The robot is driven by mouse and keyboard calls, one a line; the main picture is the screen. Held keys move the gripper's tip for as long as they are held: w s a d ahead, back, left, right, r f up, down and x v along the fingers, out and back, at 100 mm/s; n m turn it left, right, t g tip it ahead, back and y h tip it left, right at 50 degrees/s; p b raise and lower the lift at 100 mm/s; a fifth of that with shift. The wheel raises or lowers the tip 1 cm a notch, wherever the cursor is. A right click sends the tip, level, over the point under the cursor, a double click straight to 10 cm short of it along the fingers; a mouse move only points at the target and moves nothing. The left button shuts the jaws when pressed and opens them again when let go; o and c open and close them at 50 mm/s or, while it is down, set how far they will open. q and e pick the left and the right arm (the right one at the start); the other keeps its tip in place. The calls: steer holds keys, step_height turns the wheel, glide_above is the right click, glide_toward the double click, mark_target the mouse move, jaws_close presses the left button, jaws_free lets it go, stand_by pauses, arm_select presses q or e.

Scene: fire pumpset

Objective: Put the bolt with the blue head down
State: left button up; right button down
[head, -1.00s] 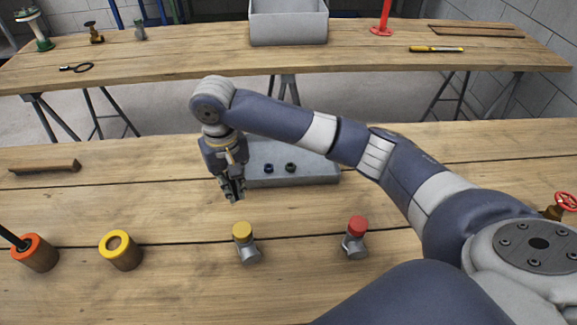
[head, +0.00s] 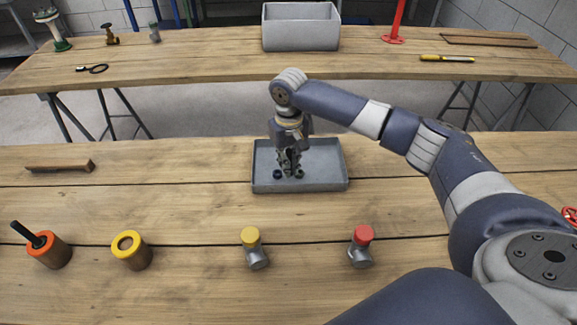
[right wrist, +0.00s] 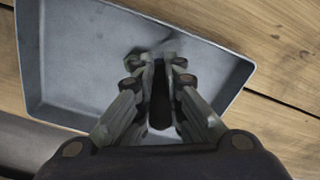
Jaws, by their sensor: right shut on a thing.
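My right gripper (head: 289,172) is over the grey tray (head: 331,176), pointing down. It is shut on a small dark thing (right wrist: 160,108), seen between the fingers in the right wrist view. This is probably the bolt, but no blue head can be made out on it. Whether the held thing touches the tray floor I cannot tell. The tray also shows in the right wrist view (right wrist: 75,70). My left gripper is not in view.
In front stand an orange-topped holder (head: 54,253) with a black-handled tool, a yellow-topped holder (head: 132,254), a yellow-capped fitting (head: 254,250) and a red-capped fitting (head: 361,250). A wooden strip (head: 60,166) lies left. A grey bin (head: 301,38) is on the back table.

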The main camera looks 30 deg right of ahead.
mark_target(288, 149)
steer(key=shift+w+f, duration=0.1)
steer(key=shift+f, duration=0.8)
steer(key=shift+a, duration=0.1)
steer(key=shift+s+f, duration=0.2)
steer(key=shift+f, duration=0.05)
steer(key=c, duration=1.7)
jaws_free()
steer(key=shift+f, duration=0.25)
steer(key=shift+s, duration=0.15)
steer(key=shift+r, duration=0.2)
steer(key=r, duration=1.2)
steer(key=shift+w+r, duration=0.3)
steer(key=shift+r, duration=0.05)
